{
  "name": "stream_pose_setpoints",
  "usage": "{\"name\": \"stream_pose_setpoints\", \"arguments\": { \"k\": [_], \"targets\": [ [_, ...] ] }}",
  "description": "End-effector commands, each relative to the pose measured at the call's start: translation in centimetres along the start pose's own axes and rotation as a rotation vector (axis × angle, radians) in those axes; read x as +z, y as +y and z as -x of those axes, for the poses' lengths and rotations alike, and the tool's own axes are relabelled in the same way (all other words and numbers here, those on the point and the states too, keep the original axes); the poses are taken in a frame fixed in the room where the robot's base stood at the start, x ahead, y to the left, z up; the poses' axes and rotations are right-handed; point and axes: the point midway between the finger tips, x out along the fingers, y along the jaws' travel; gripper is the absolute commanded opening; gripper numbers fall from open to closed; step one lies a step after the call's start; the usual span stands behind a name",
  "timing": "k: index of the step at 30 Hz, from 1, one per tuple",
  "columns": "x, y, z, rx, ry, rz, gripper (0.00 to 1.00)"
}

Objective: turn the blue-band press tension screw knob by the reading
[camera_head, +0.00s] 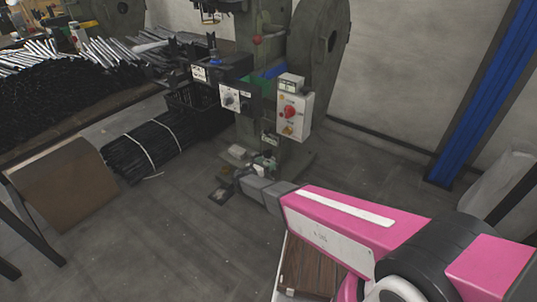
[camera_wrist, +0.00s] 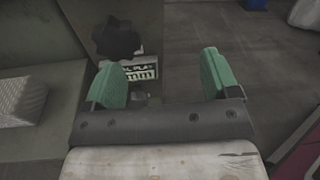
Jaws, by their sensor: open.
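A dark lobed knob (camera_wrist: 116,38) shows in the wrist view, ahead of and above my left fingertip. Below it is a pale plate (camera_wrist: 143,71) with partly hidden lettering; "mm" can be read, but no clear number. My gripper (camera_wrist: 158,60) has two green finger pads, spread wide with nothing between them. The left pad covers part of the plate's left side, and the knob stands apart from the pads. In the head view, a dark green press (camera_head: 262,55) with a blue strip (camera_head: 272,72) stands at the middle; its tension knob cannot be picked out there.
A control box (camera_head: 293,112) with a red button and a smaller switch box (camera_head: 235,97) are on the press. Bundled black rods (camera_head: 150,145) lie on the floor to its left, near a brown board (camera_head: 65,183). A blue post (camera_head: 490,90) stands right; floor between is clear.

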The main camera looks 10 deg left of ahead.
Motion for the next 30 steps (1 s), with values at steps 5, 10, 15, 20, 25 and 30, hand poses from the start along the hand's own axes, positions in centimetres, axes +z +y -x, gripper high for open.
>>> {"name": "stream_pose_setpoints", "arguments": {
  "k": [5,10,15,20,25,30],
  "targets": [
    [-0.9,4.1,3.2,0.085,-0.103,0.127,0.81],
    [-0.9,4.7,3.2,0.099,-0.125,0.152,0.81],
    [-0.6,4.9,0.7,0.096,-0.122,0.149,0.81],
    [-0.3,5.2,-2.2,0.096,-0.122,0.148,0.81],
    [0.0,5.5,-4.8,0.096,-0.122,0.148,0.81],
    [0.2,5.6,-6.4,0.096,-0.122,0.148,0.81]
  ]
}}
